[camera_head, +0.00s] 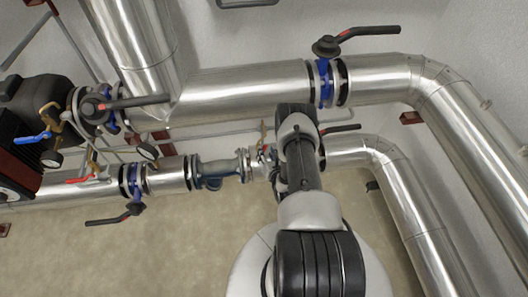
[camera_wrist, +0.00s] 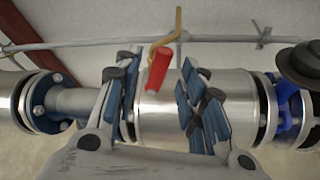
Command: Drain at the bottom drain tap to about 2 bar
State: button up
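A small red lever (camera_wrist: 158,70), which looks like the drain tap's handle, stands in front of a silver pipe section in the wrist view. A bent brass tube (camera_wrist: 179,35) rises behind it. My gripper (camera_wrist: 162,80) is open, with its blue-padded fingers on either side of the lever in the picture. I see no clear contact, and the depth between them is hard to tell. In the head view my arm hides most of this spot; a brass piece (camera_head: 263,133) shows beside it. Pressure gauges (camera_head: 148,152) and (camera_head: 52,158) are too small to read.
Large silver pipes (camera_head: 240,92) run above and right. Valves with black levers stand at the upper right (camera_head: 370,31), left (camera_head: 140,101) and lower left (camera_head: 108,220). A blue tap lever (camera_head: 32,138) and a red one (camera_head: 82,179) are at the left. The floor (camera_head: 170,255) is clear.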

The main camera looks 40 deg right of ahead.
aim_at(265, 150)
jog(key=shift+b+x, duration=0.55)
jog(key=shift+x, duration=1.55)
jog(key=shift+c, duration=0.3)
grip_shut()
